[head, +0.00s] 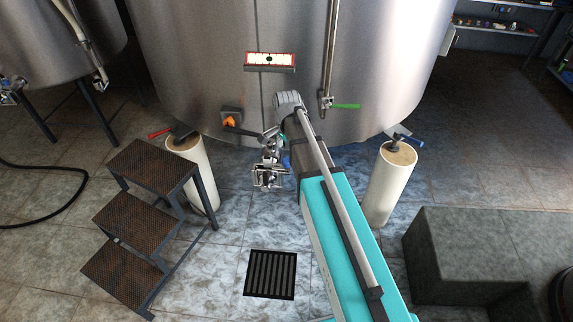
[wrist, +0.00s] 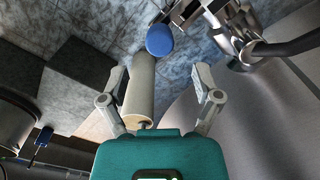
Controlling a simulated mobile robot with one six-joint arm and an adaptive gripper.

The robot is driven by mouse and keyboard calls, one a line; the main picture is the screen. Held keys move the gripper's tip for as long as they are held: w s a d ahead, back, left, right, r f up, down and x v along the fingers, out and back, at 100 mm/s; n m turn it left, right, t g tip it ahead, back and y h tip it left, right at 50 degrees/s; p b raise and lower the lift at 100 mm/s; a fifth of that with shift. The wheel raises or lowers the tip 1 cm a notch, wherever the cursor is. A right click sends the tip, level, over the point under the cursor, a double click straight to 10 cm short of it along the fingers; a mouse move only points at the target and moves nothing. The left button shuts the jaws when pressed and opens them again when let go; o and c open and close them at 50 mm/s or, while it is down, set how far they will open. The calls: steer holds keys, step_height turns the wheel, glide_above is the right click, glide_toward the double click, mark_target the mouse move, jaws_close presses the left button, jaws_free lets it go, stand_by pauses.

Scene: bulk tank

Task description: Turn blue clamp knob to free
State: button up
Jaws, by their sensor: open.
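The blue clamp knob (wrist: 160,40) is a rounded blue piece near the top middle of the wrist view, beside shiny metal fittings. In the head view a small blue part of it (head: 286,160) shows beside the metal valve assembly (head: 268,177) under the tank, partly hidden by my arm. My gripper (wrist: 161,76) is open and empty, its two grey fingers spread wide. The knob lies beyond the fingertips, in line with the gap between them and apart from both. In the head view the gripper is small and hard to separate from the fittings.
The big steel tank (head: 200,60) stands behind on cream legs (head: 390,185). A blue-handled valve (head: 410,140) is at the right leg and a green handle (head: 346,106) on the tank. Steps (head: 130,235) stand left, a dark block (head: 470,250) right. A floor drain (head: 270,275) lies in front.

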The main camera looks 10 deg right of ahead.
mark_target(287, 160)
steer(key=shift+f+b, duration=2.55)
steer(key=shift+f, duration=0.25)
jaws_close()
